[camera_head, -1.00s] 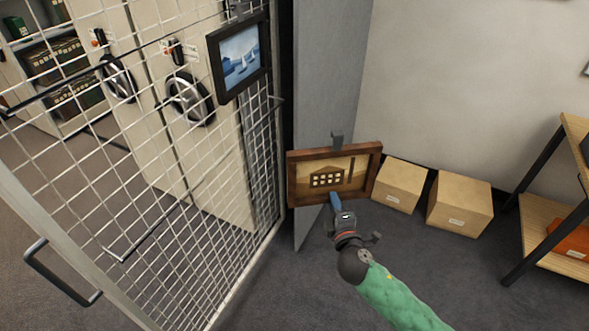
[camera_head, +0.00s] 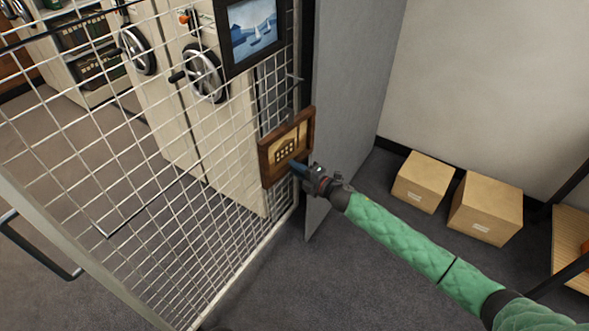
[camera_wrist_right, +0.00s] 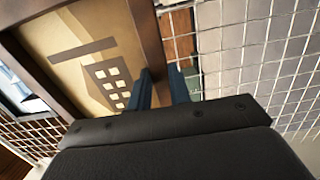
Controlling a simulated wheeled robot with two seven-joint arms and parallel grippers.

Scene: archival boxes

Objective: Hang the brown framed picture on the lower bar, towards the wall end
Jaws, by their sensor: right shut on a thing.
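The brown framed picture (camera_head: 286,149), showing a tan building, is upright and slightly tilted in front of the wire mesh panel (camera_head: 170,225), near its wall end. In the right wrist view, the blue fingers (camera_wrist_right: 163,90) grip the frame beside the picture (camera_wrist_right: 85,60). The dark lower bar (camera_head: 150,205) crosses the mesh, and its far end shows above the picture. The picture hides part of the bar, and I cannot tell whether they touch. My left gripper is not in view.
A black-framed sailboat picture (camera_head: 250,30) hangs higher on the mesh. A grey panel (camera_head: 345,110) stands just right of the held picture. Two cardboard boxes (camera_head: 422,180) (camera_head: 486,207) sit on the floor by the wall. A wooden shelf (camera_head: 572,240) is at right.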

